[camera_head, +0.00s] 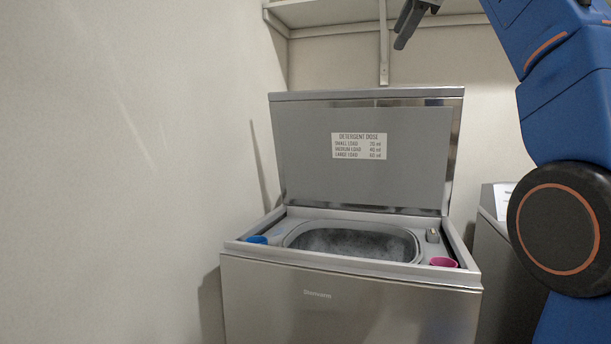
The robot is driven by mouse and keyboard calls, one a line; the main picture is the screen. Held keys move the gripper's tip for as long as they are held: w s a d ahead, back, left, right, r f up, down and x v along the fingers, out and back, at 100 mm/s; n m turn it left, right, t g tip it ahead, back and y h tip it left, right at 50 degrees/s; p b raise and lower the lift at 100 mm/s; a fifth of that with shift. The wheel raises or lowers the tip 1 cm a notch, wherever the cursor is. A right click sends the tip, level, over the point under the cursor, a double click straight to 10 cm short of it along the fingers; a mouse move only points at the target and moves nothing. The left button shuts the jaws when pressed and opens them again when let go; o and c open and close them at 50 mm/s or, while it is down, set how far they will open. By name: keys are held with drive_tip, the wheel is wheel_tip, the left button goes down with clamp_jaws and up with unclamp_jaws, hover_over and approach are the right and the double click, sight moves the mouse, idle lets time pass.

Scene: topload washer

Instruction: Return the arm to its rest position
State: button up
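My gripper (410,22) shows only in part at the top edge of the head view, above the washer's raised lid. One dark finger points down and to the left; the rest is cut off by the frame, so I cannot tell if it is open or holds anything. My blue arm runs down the right side of the view. The top-load washer (350,300) stands in the middle with its lid (300,150) up. Its tub (350,241) is open and has a greyish, mottled content or surface inside.
A blue cap or cup (257,239) sits at the washer top's left, a pink cup (443,262) at its right. A shelf (330,14) hangs on the back wall near my gripper. A second grey appliance (487,245) stands at right, partly behind my arm. A wall is close at left.

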drive_tip(key=s+d+f+n+g, duration=0.2)
drive_tip(key=s+f+n, duration=0.4)
drive_tip(key=f, duration=1.8)
drive_tip(key=s+d+f+n+g+h, duration=0.1)
drive_tip(key=s+f+n, duration=0.5)
drive_tip(key=s+f, duration=1)
drive_tip(key=s+d+f+n+g, duration=0.3)
drive_tip(key=s+f+n, duration=0.4)
drive_tip(key=f, duration=2.4)
drive_tip(key=s+g, duration=0.1)
drive_tip(key=s, duration=0.3)
drive_tip(key=shift+s+d+f+h, duration=0.25)
drive_tip(key=shift+f+h, duration=0.05)
drive_tip(key=shift+f, duration=0.05)
